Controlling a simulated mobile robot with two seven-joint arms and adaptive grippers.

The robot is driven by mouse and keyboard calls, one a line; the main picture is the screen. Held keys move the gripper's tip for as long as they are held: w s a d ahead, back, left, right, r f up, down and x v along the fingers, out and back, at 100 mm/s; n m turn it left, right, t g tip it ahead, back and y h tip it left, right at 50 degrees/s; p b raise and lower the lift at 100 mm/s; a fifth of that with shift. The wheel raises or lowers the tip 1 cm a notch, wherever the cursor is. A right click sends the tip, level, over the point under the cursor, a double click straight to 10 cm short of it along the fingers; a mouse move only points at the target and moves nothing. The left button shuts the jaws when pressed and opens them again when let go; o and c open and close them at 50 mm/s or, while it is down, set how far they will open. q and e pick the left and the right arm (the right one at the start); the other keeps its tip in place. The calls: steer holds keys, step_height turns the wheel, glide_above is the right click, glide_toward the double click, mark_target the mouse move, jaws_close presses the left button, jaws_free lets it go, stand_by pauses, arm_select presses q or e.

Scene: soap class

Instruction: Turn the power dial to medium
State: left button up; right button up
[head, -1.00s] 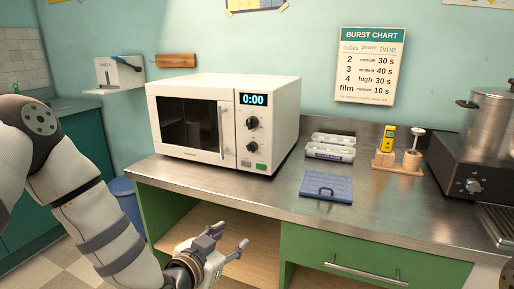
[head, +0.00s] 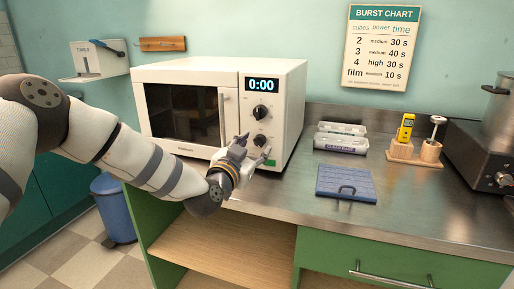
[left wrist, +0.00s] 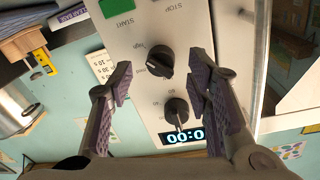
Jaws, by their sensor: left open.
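The white microwave (head: 180,72) stands on the counter, its display reading 0:00. Two black dials sit one above the other on its panel. The lower one, the power dial (head: 260,140), has a "High" label beside it in the wrist view (left wrist: 160,62); its exact setting is unclear. The upper dial (head: 260,112) is nearer the display. My left gripper (head: 254,146) is open and empty in front of the lower dial. In the upside-down wrist view its fingertips (left wrist: 160,72) stand either side of that dial, seemingly short of touching it. My right gripper is out of view.
The green start button (left wrist: 124,10) is close to the power dial. A blue mat (head: 345,182), clear trays (head: 341,138) and a wooden stand (head: 414,157) with a yellow item are on the counter at right. The counter right of the microwave has free room.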

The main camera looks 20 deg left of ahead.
arm_select(q)
steer(key=shift+w, duration=0.8)
steer(key=shift+w+r, duration=0.1)
steer(key=shift+c, duration=0.2)
jaws_close()
